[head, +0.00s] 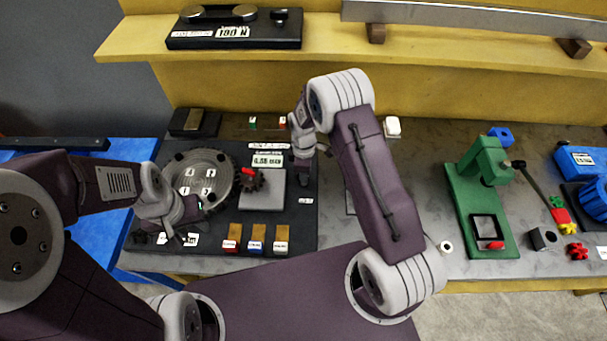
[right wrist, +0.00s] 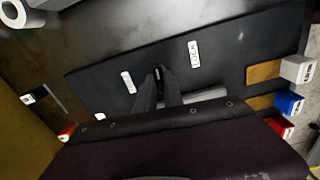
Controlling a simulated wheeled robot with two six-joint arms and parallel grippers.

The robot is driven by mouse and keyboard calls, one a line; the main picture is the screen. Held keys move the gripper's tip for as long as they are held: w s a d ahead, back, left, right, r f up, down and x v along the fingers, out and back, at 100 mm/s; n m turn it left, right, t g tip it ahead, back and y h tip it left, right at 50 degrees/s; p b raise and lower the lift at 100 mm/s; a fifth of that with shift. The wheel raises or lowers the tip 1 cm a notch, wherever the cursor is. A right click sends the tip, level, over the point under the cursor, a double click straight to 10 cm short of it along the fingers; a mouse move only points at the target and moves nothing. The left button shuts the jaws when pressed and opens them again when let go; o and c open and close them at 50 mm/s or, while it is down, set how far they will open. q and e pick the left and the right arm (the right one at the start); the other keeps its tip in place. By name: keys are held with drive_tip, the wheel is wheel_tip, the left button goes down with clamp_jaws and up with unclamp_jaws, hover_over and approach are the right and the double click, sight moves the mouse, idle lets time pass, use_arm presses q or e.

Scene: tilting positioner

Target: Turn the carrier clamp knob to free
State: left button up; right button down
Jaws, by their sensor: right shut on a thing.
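My right gripper (head: 303,181) points down at the right side of the black board (head: 222,233). In the right wrist view its fingers (right wrist: 158,76) are shut on the small dark clamp knob (right wrist: 158,70), which they mostly hide. A label reading LOCK (right wrist: 194,54) lies on one side of the knob. A second white label (right wrist: 128,82) lies on the other side; its text is unreadable. The knob's exact pointing is hard to tell. My left gripper (head: 187,234) is low beside the round numbered plate (head: 185,177); its finger opening is unclear.
A dark gear with a red piece (head: 250,178) and a display (head: 267,160) sit left of my right gripper. Red, blue and grey blocks (head: 256,246) line the board's front. A green press (head: 478,190) stands farther right. A shelf (head: 320,45) runs behind.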

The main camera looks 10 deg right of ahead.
drive_tip(key=shift+w+r+n, duration=0.1)
drive_tip(key=shift+w+n, duration=0.05)
drive_tip(key=shift+n, duration=0.35)
drive_tip(key=c, duration=1.6)
unclamp_jaws()
drive_tip(key=shift+o, duration=0.7)
drive_tip(key=shift+d, duration=0.1)
drive_tip(key=shift+r+b, duration=0.35)
wheel_tip(320, 180, up, 8)
drive_tip(key=b, duration=0.1)
drive_tip(key=shift+r+b, duration=0.2)
drive_tip(key=shift+b, duration=0.15)
